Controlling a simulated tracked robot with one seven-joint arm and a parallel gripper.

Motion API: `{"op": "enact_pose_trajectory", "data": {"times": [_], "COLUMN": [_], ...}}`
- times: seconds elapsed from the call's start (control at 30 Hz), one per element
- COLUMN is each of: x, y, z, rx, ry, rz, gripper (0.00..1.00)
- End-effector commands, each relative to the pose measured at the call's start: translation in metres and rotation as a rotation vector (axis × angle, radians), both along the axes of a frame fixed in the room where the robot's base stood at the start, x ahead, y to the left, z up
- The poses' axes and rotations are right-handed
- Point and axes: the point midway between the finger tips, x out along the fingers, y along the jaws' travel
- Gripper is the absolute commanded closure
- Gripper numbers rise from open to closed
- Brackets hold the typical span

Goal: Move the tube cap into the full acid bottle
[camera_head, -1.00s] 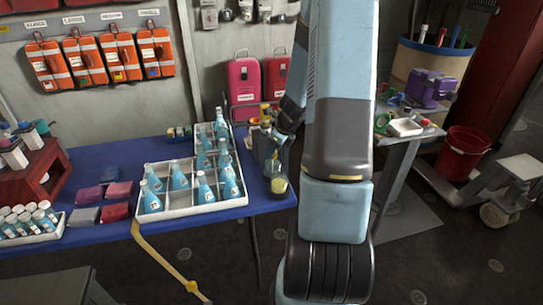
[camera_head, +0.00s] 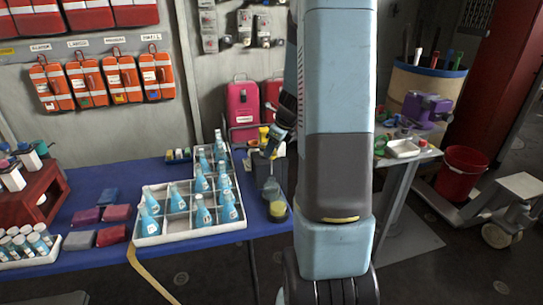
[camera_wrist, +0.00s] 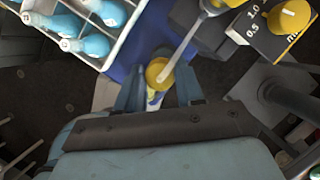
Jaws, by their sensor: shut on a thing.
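My gripper (camera_wrist: 158,92) is shut on a small yellow piece (camera_wrist: 158,71), which looks like the tube cap. It is partly hidden between the fingers. In the head view my gripper (camera_head: 273,150) is small and partly behind my arm, above the table's right end. A clear vessel with yellow contents (camera_head: 277,210) stands below it at the table's right corner. It may be the full acid bottle, but I read no label.
The blue table (camera_head: 90,262) also bears red and blue blocks (camera_head: 84,240) and a rack of white-capped tubes (camera_head: 28,240). Dark boxes with a yellow knob (camera_wrist: 290,17) are close at upper right in the wrist view. A red bucket (camera_head: 461,175) stands right.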

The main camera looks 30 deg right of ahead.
Motion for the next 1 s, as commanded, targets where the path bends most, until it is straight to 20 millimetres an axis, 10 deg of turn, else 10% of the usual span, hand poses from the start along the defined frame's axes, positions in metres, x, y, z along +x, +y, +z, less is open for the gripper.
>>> {"op": "enact_pose_trajectory", "data": {"times": [1.0], "x": [0.000], "y": [0.000], "z": [0.033], "rx": [-0.001], "ry": [-0.002], "rz": [0.001], "gripper": [0.91]}}
